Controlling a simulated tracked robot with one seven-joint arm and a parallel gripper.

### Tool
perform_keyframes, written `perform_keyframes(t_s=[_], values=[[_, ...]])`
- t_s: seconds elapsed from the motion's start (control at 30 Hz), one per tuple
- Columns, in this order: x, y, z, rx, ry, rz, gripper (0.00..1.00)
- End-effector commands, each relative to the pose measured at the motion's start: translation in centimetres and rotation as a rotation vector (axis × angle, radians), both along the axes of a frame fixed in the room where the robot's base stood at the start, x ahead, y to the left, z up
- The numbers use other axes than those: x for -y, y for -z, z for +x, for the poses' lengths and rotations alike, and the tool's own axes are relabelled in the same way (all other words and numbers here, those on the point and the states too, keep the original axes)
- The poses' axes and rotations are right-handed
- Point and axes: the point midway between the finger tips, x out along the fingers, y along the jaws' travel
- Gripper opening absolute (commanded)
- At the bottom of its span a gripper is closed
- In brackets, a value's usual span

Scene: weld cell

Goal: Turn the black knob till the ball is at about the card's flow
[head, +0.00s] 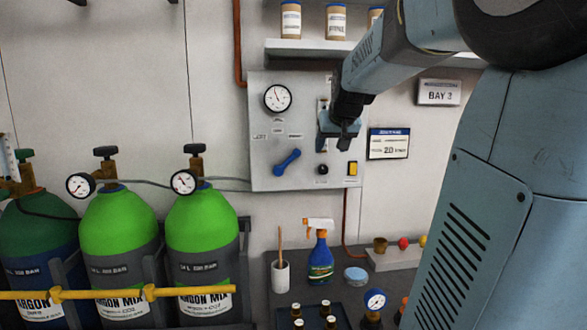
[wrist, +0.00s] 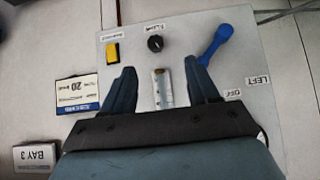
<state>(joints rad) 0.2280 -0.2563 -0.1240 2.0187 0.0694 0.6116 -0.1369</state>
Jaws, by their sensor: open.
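The black knob (head: 322,169) sits low on the grey wall panel (head: 262,150), and it also shows in the wrist view (wrist: 155,43) beyond my fingertips. Above it in the head view is the flow tube, mostly hidden behind my gripper (head: 338,130); its lower part (wrist: 162,88) shows between my fingers in the wrist view. The ball cannot be made out. The card (head: 389,143) with a blue top band reads 20, right of the panel; the wrist view shows it upside down (wrist: 77,93). My gripper (wrist: 164,78) is open and empty, apart from the knob.
A blue lever (head: 287,162) is left of the knob, and a yellow switch (head: 352,168) is right of it. A round gauge (head: 277,98) is higher on the panel. A shelf (head: 310,48) runs above. A spray bottle (head: 320,256) stands on the bench below. Green gas cylinders (head: 118,225) stand left.

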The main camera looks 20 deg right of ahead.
Motion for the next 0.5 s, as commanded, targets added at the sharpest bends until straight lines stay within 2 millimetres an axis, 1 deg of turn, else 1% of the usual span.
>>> perform_keyframes(t_s=[0.03,0.1,0.23,0.37,0.5], values=[[0.6,-0.1,0.6,0.004,0.008,-0.003,0.59],[1.2,-0.3,1.0,0.011,0.014,-0.006,0.59],[1.6,0.2,1.7,0.013,0.017,-0.008,0.59],[1.9,1.4,2.8,0.011,0.017,-0.008,0.59],[2.3,3.2,4.5,0.009,0.016,-0.007,0.59]])
